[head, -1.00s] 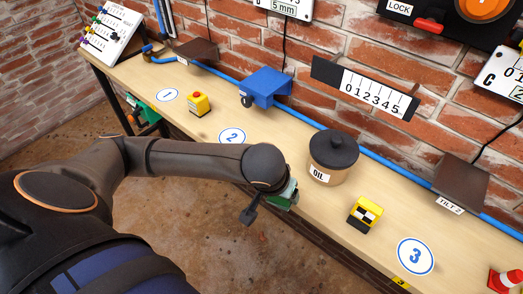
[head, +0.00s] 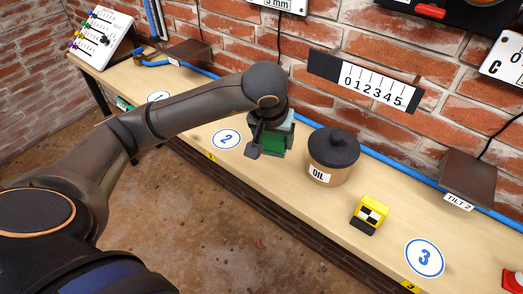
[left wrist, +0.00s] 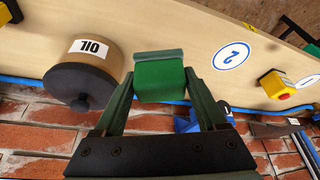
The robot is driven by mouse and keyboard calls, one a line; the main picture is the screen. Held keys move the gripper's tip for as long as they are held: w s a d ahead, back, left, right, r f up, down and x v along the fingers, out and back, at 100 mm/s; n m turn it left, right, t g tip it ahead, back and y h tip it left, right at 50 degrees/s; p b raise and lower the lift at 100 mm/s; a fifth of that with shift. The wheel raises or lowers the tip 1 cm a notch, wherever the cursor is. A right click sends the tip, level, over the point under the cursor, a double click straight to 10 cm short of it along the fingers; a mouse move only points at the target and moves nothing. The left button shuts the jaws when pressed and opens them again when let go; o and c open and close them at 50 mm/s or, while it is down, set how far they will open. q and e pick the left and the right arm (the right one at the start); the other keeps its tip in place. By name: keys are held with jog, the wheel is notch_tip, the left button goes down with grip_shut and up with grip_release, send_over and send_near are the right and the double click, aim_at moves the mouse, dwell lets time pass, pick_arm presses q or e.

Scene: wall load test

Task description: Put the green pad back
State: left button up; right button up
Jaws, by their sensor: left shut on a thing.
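My left gripper (head: 273,136) reaches over the bench, right of the round 2 label and left of the oil jar. Its arm comes in from the left. In the left wrist view the gripper (left wrist: 158,76) is shut on the green pad (left wrist: 160,86), a green block with a paler grey-green plate along its upper edge. The pad sits between the two fingers. In the head view the pad (head: 268,144) is partly covered by the gripper. I cannot tell whether it touches the bench. My right gripper is not in view.
The oil jar (head: 331,160) stands close to the right of the gripper. A yellow-and-black block (head: 369,214) stands further right. A blue pipe (head: 382,167) runs along the wall. A blue bracket (left wrist: 186,124) and a yellow block with a red button (left wrist: 277,85) show in the left wrist view.

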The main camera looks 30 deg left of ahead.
pick_arm(q)
jog(key=a+f, duration=0.1)
jog(key=w+a+f, duration=0.1)
jog(key=a+f, duration=0.1)
jog(key=w+a+f, duration=0.1)
jog(key=f, duration=0.1)
jog(key=shift+a+f, duration=0.15)
jog(key=shift+w+a+f+p, duration=0.15)
jog(key=shift+f+p, duration=0.1)
jog(key=shift+f, duration=0.75)
jog(key=shift+w+a+f+p, duration=0.1)
jog(key=shift+a+f+p, duration=0.1)
jog(key=shift+f, duration=0.75)
jog(key=shift+f, duration=0.1)
jog(key=o, duration=1.5)
jog(key=shift+d, duration=0.1)
jog(key=shift+s+r, duration=0.1)
jog(key=shift+r, duration=0.4)
jog(key=v, duration=1.1)
jog(key=shift+s+r, duration=0.1)
jog(key=shift+r, duration=0.05)
